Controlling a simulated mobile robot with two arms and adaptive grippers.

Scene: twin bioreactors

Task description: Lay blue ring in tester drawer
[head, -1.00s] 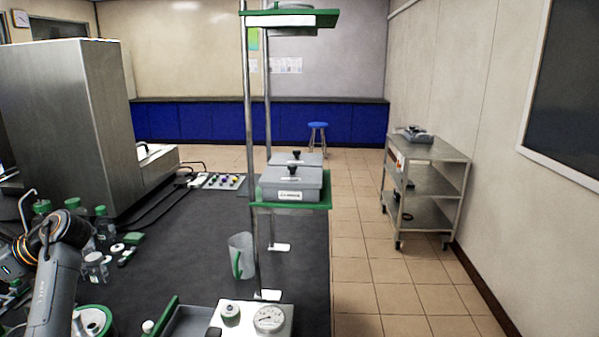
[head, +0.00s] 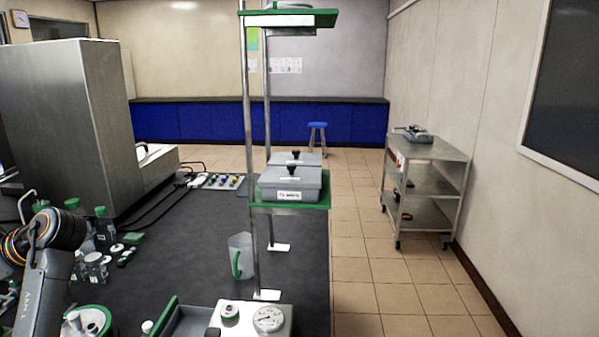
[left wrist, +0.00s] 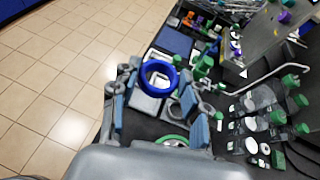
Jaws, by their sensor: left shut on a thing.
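The blue ring (left wrist: 160,75) is between the fingertips of my left gripper (left wrist: 160,84) in the left wrist view. The gripper is shut on it and holds it above the dark bench. In the head view, my left arm is at the lower left, but its gripper and the ring cannot be made out. A grey open-topped drawer with a green edge (head: 168,314) stands at the bottom, beside the box with a round gauge (head: 268,318). I take it to be the tester drawer; its lower part is cut off. My right gripper is not in view.
A clear jug with a green handle (head: 241,256) stands behind the gauge box, near the metal stand with green shelves (head: 322,207). Bottles with green caps (head: 104,222) crowd the left. A green-rimmed round vessel (head: 104,316) is at the lower left.

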